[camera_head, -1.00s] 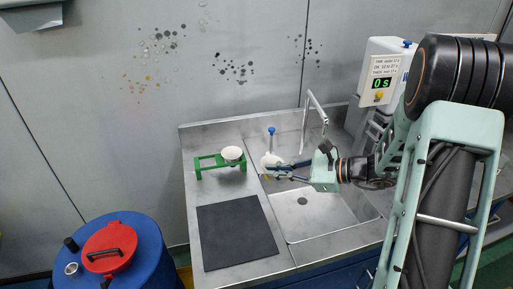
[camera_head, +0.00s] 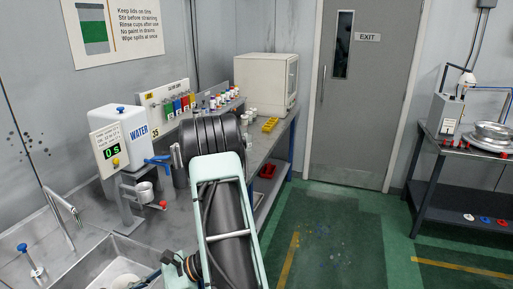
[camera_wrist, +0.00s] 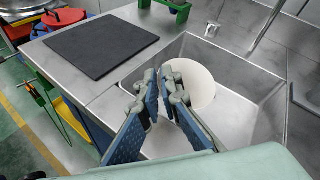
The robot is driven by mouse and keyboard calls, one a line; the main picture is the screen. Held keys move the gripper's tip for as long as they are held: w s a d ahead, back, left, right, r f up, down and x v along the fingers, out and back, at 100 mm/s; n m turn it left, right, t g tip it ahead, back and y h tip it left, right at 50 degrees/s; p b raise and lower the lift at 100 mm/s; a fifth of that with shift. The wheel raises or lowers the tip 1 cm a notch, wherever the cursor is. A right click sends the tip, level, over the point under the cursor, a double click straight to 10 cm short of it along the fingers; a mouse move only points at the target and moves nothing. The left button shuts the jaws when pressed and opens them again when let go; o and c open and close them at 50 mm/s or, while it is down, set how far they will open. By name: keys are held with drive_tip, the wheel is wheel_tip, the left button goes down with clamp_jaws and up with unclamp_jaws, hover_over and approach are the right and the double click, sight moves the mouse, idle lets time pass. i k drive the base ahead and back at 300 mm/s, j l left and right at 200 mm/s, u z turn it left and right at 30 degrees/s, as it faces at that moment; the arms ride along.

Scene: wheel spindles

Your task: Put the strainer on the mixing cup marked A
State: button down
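My gripper (camera_wrist: 162,76) shows in the wrist view with its two blue-padded fingers converging at the tips. A white, round-rimmed piece (camera_wrist: 197,84), which looks like the strainer, is at the fingertips, over the sink. The fingers appear closed on its near wall and hide part of it. In the head view, the white strainer (camera_head: 125,281) is cut by the bottom edge, with my gripper (camera_head: 150,277) at its right side. I cannot make out a mixing cup marked A.
The steel sink (camera_wrist: 268,88) lies below, with a tap (camera_head: 62,210) at its back. A dark mat (camera_wrist: 100,45) and a green stand (camera_wrist: 178,8) are on the counter. Paint containers line the back bench (camera_head: 262,140). Green floor is open to the right.

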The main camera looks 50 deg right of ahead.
sight(248, 142)
drive_tip(key=l+z, duration=0.1)
drive_tip(key=z, duration=0.25)
drive_tip(key=i+z, duration=0.1)
drive_tip(key=z, duration=0.2)
drive_tip(key=l+z, duration=0.15)
drive_tip(key=z, duration=0.2)
drive_tip(key=i+l+z, duration=0.15)
drive_tip(key=i+z, duration=0.6)
drive_tip(key=i+j+z, duration=0.2)
drive_tip(key=i, duration=1.15)
drive_tip(key=l, duration=0.15)
